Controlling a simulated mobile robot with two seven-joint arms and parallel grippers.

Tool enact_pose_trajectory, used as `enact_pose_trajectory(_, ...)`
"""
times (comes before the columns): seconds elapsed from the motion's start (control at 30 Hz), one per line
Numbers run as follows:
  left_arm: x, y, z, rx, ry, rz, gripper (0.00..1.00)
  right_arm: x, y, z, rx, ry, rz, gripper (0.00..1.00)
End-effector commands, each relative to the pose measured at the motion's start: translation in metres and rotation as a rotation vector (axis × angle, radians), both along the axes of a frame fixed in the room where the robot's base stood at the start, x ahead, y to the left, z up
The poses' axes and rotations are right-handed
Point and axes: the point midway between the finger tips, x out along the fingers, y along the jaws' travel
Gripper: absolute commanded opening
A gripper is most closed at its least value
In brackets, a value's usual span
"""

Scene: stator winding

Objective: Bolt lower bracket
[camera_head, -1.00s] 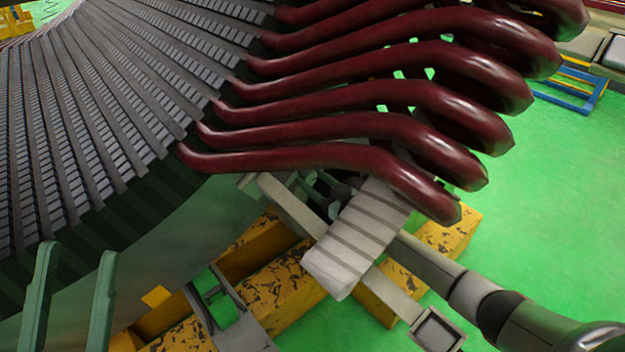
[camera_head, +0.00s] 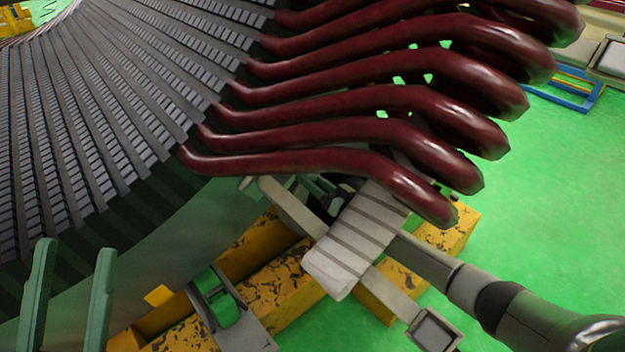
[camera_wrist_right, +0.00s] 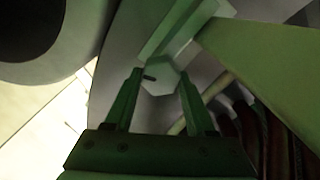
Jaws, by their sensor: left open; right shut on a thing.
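A pale grey ribbed block (camera_head: 365,230), with a grey bar (camera_head: 290,208) running under it, sits below the lowest dark red coil; I take these to be the lower bracket parts. My right arm reaches in from the lower right behind the block, and its gripper is largely hidden there. In the right wrist view, my right gripper (camera_wrist_right: 159,82) has its two fingers on either side of a pale hexagonal bolt head (camera_wrist_right: 160,77), shut on it. Whether the bolt is seated is hidden. My left gripper (camera_head: 76,246), with two green fingers apart, is open and empty at the lower left in front of the stator.
The large ribbed stator (camera_head: 95,110) fills the left. Several dark red coils (camera_head: 340,105) overhang the block closely. Worn yellow beams (camera_head: 280,275) lie below. A grey support with a green part (camera_head: 218,300) stands between the grippers.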

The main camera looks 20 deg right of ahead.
Motion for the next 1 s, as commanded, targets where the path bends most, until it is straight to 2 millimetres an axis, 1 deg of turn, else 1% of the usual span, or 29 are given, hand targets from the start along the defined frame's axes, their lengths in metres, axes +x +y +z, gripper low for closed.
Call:
enact_pose_trajectory(0.27, 0.0002, 0.0007, 0.001, -0.005, -0.001, 0.002, 0.5, -0.0004, -0.0003, -0.0012, 0.084, 0.032, 0.0, 0.0)
enact_pose_trajectory(0.73, 0.0002, 0.0008, 0.0012, -0.005, -0.002, 0.003, 0.5, -0.0006, 0.0, -0.0015, 0.097, 0.037, 0.001, 0.0)
enact_pose_trajectory(0.77, 0.0002, 0.0008, 0.0012, -0.005, -0.002, 0.003, 0.5, -0.0006, 0.0, -0.0015, 0.097, 0.037, 0.001, 0.58)
enact_pose_trajectory(1.0, 0.0001, 0.0007, 0.0012, -0.006, -0.001, 0.003, 0.5, -0.0003, -0.0002, -0.0009, 0.097, 0.036, 0.0, 0.85)
